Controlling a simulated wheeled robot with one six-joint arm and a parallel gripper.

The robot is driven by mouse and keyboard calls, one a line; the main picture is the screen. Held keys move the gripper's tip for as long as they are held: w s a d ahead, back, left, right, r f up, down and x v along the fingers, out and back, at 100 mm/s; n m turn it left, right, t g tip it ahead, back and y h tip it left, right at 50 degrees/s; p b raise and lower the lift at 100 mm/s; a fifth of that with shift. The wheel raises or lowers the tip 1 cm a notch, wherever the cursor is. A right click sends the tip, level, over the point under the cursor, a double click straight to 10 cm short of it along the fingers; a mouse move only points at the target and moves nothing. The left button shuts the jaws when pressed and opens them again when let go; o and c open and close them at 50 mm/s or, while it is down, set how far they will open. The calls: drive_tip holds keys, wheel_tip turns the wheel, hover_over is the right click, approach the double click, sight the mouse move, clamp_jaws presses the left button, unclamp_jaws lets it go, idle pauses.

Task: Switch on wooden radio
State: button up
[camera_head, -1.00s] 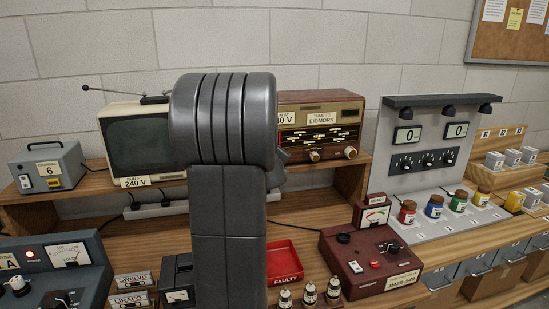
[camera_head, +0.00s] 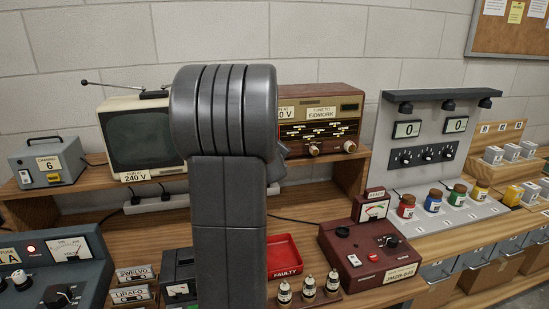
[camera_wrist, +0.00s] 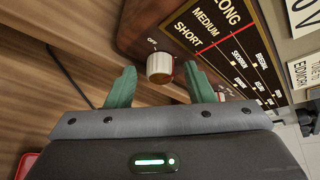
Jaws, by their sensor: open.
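The wooden radio (camera_head: 353,104) stands on the raised wooden shelf, partly hidden behind my arm in the head view. Its dark dial panel and two pale knobs show. In the wrist view the radio's dial (camera_wrist: 215,45) reads LONG, MEDIUM and SHORT. A cream knob (camera_wrist: 159,67) with an OFF mark and a red line beside it sits in front of my gripper (camera_wrist: 160,87). My gripper is open, with one green fingertip on each side of the knob in the picture. I cannot tell if either touches it. In the head view the gripper is hidden behind my arm.
An old television (camera_head: 140,140) stands left of the radio. Below are a red FAULTY tray (camera_head: 284,258), several small bulb-like parts (camera_head: 309,287) and a dark red tester (camera_head: 372,258). A grey panel with coloured jars (camera_head: 425,150) stands right. A cable lies behind.

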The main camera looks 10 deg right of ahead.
drive_tip(key=p+v, duration=0.2)
drive_tip(key=v, duration=1.2)
drive_tip(key=shift+w+f, duration=0.1)
drive_tip(key=shift+w, duration=0.05)
drive_tip(key=b+x, duration=0.2)
drive_tip(key=x, duration=1.1)
drive_tip(key=shift+w, duration=0.35)
drive_tip(key=shift+d, duration=0.15)
